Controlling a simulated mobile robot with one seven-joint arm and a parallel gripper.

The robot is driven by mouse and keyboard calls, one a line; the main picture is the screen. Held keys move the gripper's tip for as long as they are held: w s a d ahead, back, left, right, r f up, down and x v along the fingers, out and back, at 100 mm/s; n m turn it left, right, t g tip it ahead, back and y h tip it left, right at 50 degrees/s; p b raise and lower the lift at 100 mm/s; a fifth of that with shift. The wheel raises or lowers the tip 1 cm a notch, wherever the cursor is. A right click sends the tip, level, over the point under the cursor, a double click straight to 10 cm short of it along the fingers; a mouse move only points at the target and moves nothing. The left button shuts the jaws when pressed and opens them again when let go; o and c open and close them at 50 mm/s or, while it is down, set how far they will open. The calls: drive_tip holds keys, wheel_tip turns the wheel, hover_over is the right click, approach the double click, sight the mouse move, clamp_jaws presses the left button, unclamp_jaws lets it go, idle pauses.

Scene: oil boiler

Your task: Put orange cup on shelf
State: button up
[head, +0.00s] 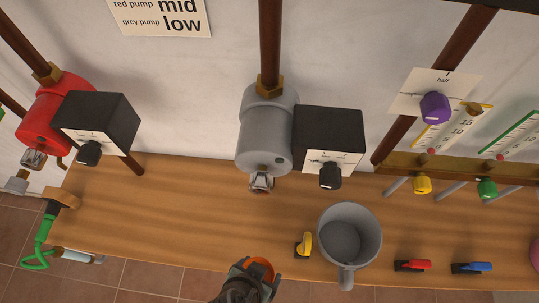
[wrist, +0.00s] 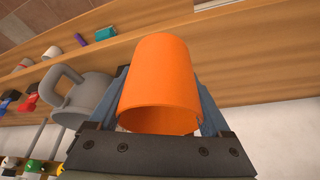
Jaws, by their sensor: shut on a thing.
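The orange cup (head: 263,267) is in my gripper (head: 256,280), at the front edge of the wooden counter in the head view. Most of it is hidden there by the gripper. In the wrist view the orange cup (wrist: 160,80) fills the middle, with a blue-grey finger (wrist: 211,105) pressed on either side. The gripper is shut on it. In the wrist view a wooden board (wrist: 60,38) with small objects on it shows beyond the cup; I cannot tell for sure whether it is the shelf.
A grey mug (head: 348,238) stands on the counter (head: 190,215), right of my gripper. A yellow lever (head: 304,245) lies between them; red (head: 412,265) and blue (head: 471,267) levers are farther right. A grey pump (head: 265,135) hangs behind. The counter's left middle is clear.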

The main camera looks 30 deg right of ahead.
drive_tip(key=p, duration=0.2)
hover_over(270, 217)
drive_tip(key=s+a, duration=0.2)
drive_tip(key=x, duration=0.3)
drive_tip(key=shift+a, duration=0.25)
drive_tip(key=shift+f, duration=1.6)
drive_tip(key=shift+w+d+f+p, duration=0.1)
drive_tip(key=shift+w+f+p, duration=0.1)
drive_tip(key=shift+f+p, duration=0.35)
drive_tip(key=o, duration=1.2)
drive_tip(key=shift+f, duration=0.1)
drive_tip(key=shift+c, duration=0.2)
